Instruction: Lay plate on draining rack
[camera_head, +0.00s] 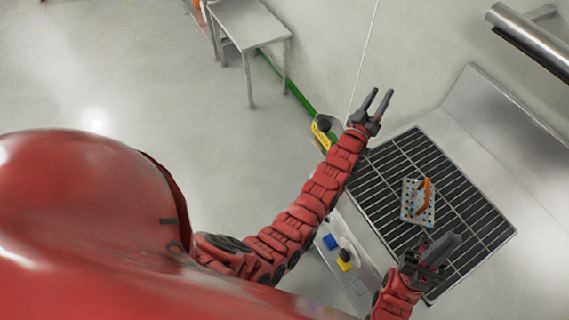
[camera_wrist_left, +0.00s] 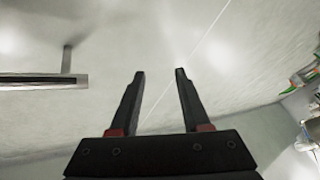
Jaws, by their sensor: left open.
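A grey perforated plate (camera_head: 409,211) with an orange handle appears to lie flat on the dark bars of the draining rack (camera_head: 470,210), near its middle. My left gripper (camera_head: 377,100) is beyond the rack's far left corner, away from the plate. Its two fingers are apart with nothing between them; the left wrist view also shows this open gap (camera_wrist_left: 160,72). My right gripper (camera_head: 442,246) is over the near part of the rack, just below the plate in the picture. It looks clear of the plate, but its fingers overlap, so its opening is unclear.
A metal counter edge (camera_head: 355,225) runs along the rack's left side, with blue (camera_head: 330,241) and yellow (camera_head: 344,265) items below it. A yellow and black object (camera_head: 322,130) is near my left wrist. A small metal table (camera_head: 248,22) stands far off; the floor at left is clear.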

